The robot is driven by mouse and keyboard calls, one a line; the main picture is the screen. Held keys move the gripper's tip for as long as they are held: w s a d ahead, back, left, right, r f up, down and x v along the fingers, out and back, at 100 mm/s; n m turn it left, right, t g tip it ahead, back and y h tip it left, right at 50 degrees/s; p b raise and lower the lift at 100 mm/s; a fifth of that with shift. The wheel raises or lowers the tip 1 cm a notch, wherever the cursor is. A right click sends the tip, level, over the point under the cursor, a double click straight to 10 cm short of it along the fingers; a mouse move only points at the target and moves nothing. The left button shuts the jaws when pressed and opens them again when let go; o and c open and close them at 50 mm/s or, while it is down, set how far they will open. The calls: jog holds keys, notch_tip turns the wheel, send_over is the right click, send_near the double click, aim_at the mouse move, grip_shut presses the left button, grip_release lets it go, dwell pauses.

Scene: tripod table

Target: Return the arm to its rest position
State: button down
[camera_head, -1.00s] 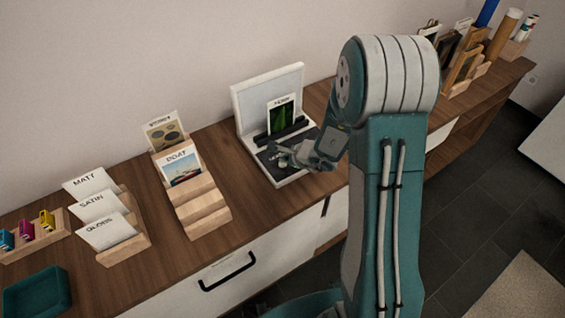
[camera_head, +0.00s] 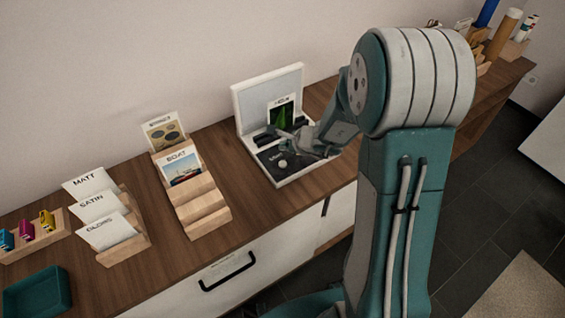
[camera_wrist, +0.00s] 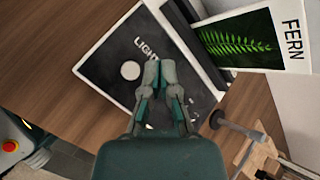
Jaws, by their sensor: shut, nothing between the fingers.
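My gripper (camera_head: 289,146) hovers over the dark base of a white-framed stand (camera_head: 266,88) on the wooden counter. In the wrist view my gripper (camera_wrist: 160,76) has its fingertips close together with nothing between them, above the dark panel (camera_wrist: 128,58) lettered "LIGHT", beside a pale round knob (camera_wrist: 130,70). A fern card (camera_head: 281,113) stands upright in the black holder of the stand, apart from the fingers. It also shows in the wrist view (camera_wrist: 238,40). My arm hides part of the counter to the right.
A stepped wooden rack (camera_head: 200,205) holds a boat card (camera_head: 181,167) and another card. Further left are paper sleeves (camera_head: 98,206), small coloured items and a teal tray (camera_head: 38,292). Tubes and frames stand at the far right. A drawer handle (camera_head: 228,272) projects from the counter front.

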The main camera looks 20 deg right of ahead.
jog(key=shift+r, duration=0.55)
jog(key=shift+r, duration=0.1)
jog(key=s+a+r+n+g+y, duration=0.1)
jog(key=s+a+r+n, duration=0.2)
jog(key=s+r+n, duration=0.3)
jog(key=s+a+r+n+g, duration=0.1)
jog(key=s+a+r+n, duration=0.35)
jog(key=r, duration=0.25)
jog(key=s+d+r+n+h, duration=0.2)
jog(key=s+n, duration=0.3)
jog(key=s, duration=0.3)
jog(key=s+d+r+n+h, duration=0.3)
jog(key=s+d+r+n, duration=0.1)
jog(key=s, duration=0.4)
jog(key=shift+s+d+n+h, duration=0.35)
jog(key=shift+d+n, duration=0.2)
jog(key=shift+n, duration=0.2)
